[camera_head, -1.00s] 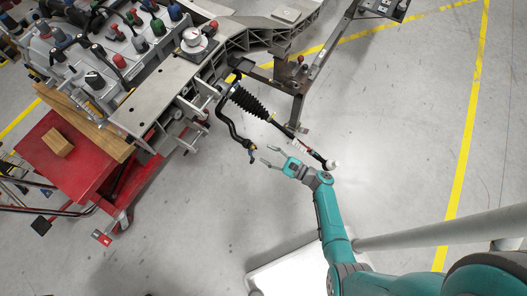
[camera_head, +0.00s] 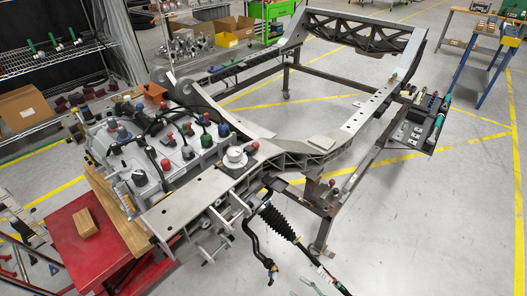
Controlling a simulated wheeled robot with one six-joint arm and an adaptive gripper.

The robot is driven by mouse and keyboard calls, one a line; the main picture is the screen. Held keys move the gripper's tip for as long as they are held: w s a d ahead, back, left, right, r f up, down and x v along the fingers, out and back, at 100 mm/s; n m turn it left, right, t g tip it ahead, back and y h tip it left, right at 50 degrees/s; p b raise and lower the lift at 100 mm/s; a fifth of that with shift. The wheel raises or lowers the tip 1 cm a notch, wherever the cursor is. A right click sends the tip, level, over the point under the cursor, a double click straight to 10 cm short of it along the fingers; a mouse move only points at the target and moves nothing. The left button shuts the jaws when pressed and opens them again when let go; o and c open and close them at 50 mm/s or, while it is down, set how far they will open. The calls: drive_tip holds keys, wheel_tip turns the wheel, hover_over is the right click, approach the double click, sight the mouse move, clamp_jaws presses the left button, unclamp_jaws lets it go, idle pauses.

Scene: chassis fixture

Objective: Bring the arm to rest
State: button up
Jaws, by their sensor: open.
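My gripper (camera_head: 302,287) shows only as pale finger tips at the bottom edge of the head view. Its fingers are apart, with nothing seen between them. The rest of the gripper and my arm are below the picture. The finger tips are just right of the lower end of a bent black bar (camera_head: 256,246) and left of a rod with a black ribbed boot (camera_head: 277,222). I cannot tell whether they touch either one.
A metal chassis frame (camera_head: 318,146) fills the middle, with an engine-like assembly (camera_head: 150,160) on its left. A red cart (camera_head: 82,240) stands lower left, and a wire shelf (camera_head: 50,55) upper left. Open grey floor (camera_head: 440,225) lies to the lower right.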

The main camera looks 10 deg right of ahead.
drive_tip(key=s+a+f+n+g+h, duration=0.25)
drive_tip(key=s+a+n+h, duration=0.2)
drive_tip(key=s, duration=0.65)
drive_tip(key=s+a+f+n+g+h, duration=0.25)
drive_tip(key=s+n, duration=0.25)
drive_tip(key=s, duration=0.5)
drive_tip(key=s+d+r+n+t+h, duration=0.15)
drive_tip(key=s+r+n, duration=0.25)
drive_tip(key=r, duration=0.4)
drive_tip(key=s+d+r+n+h, duration=0.2)
drive_tip(key=s+r+n+h, duration=0.15)
drive_tip(key=r, duration=0.35)
wheel_tip(320, 180, up, 20)
drive_tip(key=s+n+t+y, duration=0.1)
drive_tip(key=s+n+t, duration=0.1)
drive_tip(key=n+t, duration=0.2)
drive_tip(key=n, duration=0.3)
drive_tip(key=shift+r+n, duration=0.25)
drive_tip(key=shift+n, duration=0.15)
drive_tip(key=shift+c, duration=0.3)
drive_tip(key=shift+c, duration=0.4)
